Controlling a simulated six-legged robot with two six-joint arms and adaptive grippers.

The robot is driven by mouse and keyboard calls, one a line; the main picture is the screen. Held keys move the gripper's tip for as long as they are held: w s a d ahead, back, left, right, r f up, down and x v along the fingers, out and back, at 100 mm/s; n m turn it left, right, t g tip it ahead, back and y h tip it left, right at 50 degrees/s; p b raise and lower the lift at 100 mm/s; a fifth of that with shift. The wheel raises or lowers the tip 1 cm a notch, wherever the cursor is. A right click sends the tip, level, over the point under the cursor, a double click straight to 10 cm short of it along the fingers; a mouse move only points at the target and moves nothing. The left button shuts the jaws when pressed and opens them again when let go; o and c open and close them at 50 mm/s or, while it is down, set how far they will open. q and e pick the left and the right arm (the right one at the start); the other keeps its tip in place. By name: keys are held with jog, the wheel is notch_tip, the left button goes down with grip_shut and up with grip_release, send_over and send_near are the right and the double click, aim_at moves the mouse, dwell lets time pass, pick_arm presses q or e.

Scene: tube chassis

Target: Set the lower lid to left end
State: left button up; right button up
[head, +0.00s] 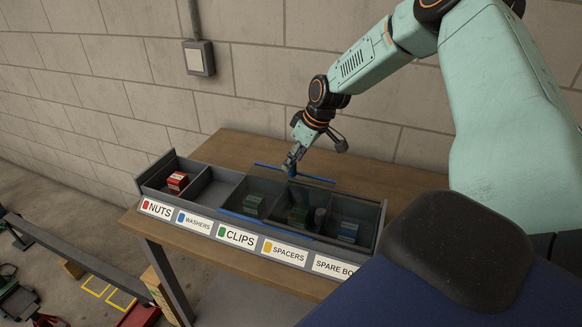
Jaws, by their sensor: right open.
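A grey parts box (150,187) stands on a wooden bench, with labelled compartments in a row. Tinted see-through lid panels (275,190) cover its middle and right part; the left end, above NUTS and WASHERS, is uncovered. Blue strips mark a lid's back edge (322,180) and front edge (262,222). I cannot tell clearly which panel is the lower lid. My right gripper (292,161) is open, pointing down at the blue back strip by a small blue upright piece. The fingers partly hide that piece, and contact is unclear. My left gripper is out of view.
A red box (178,181) lies in the NUTS compartment. Green boxes and a blue box (348,232) show through the panels. The wooden bench (235,145) is clear behind the parts box. A block wall stands close behind, with a grey switch box (199,58).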

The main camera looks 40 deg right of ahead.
jog(key=f, duration=0.1)
jog(key=w+f, duration=0.1)
jog(key=f, duration=0.1)
jog(key=shift+w+d+f+b, duration=0.3)
jog(key=shift+d+b, duration=0.1)
jog(key=shift+s+a+r, duration=0.2)
jog(key=shift+a+r, duration=0.2)
jog(key=shift+c, duration=0.8)
jog(key=shift+w+d+f, duration=0.15)
jog(key=shift+d+f, duration=0.1)
jog(key=shift+d, duration=0.05)
jog(key=c, duration=0.4)
jog(key=shift+a+r, duration=0.15)
grip_shut()
jog(key=shift+w, duration=0.1)
